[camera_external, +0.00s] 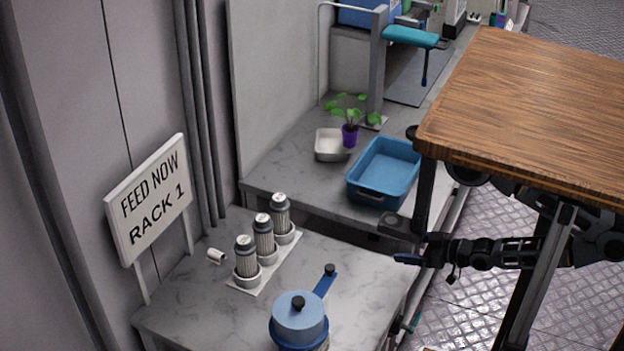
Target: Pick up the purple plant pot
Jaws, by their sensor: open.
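The purple plant pot (350,135) holds a small green leafy plant and stands upright on the grey marbled counter. It is between a small pale square tray and a blue tub. My gripper (399,259) reaches in from the right, below the wooden tabletop, at the right edge of the nearer counter. It is apart from the pot, nearer the camera and to its right. The fingers are small in this view, and the gripper is open with nothing seen in it.
The blue tub (361,193) stands right of the pot, the pale tray (318,147) to its left. A wooden tabletop (540,110) overhangs my arm. Several grey-capped bottles (263,238) and a blue lidded pot (299,320) stand on the nearer counter. A grey post (377,70) rises behind.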

